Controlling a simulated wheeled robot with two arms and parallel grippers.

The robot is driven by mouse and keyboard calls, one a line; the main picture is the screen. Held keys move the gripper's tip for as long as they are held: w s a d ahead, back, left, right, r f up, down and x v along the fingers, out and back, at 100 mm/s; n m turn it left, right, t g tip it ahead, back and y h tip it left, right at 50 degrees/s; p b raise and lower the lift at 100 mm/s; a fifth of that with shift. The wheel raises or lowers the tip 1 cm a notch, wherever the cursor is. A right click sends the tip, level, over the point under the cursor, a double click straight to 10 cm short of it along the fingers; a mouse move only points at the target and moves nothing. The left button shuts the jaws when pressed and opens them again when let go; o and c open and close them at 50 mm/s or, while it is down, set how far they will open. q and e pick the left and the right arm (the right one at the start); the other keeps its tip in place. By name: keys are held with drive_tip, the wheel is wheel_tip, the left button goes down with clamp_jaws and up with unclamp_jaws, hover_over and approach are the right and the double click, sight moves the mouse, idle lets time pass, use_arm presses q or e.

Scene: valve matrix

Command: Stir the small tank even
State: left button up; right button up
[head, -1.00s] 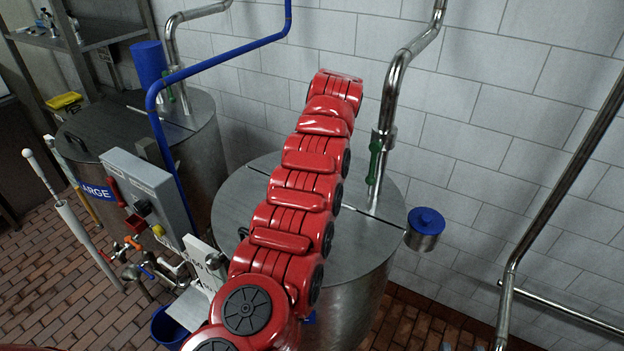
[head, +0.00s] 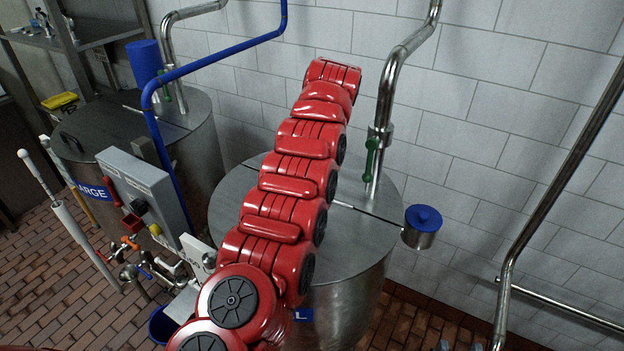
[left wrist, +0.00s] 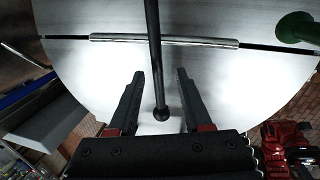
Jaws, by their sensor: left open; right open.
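The small tank (head: 345,290) is a steel drum with a flat lid, at the middle of the head view. Part of its blue label shows, ending in "L". My red left arm stretches across the lid and hides much of it. The left gripper cannot be seen in the head view. In the left wrist view the left gripper (left wrist: 160,74) is open above the bright lid (left wrist: 85,60). A black rod (left wrist: 153,45) with a ball end appears between its fingers; contact cannot be told. The right gripper (head: 460,346) shows only as two separated fingertips at the bottom edge.
A steel pipe (head: 386,100) with a green handle (head: 371,158) rises at the lid's back. A blue-topped canister (head: 422,228) sits at its right. The large tank (head: 205,140), a grey control box (head: 150,190) and a blue pipe (head: 180,75) are left.

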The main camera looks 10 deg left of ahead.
use_arm(q)
wheel_tip(320, 180, up, 6)
drive_tip(key=d+p, duration=0.1)
drive_tip(key=p, duration=0.3)
drive_tip(key=shift+s, duration=0.15)
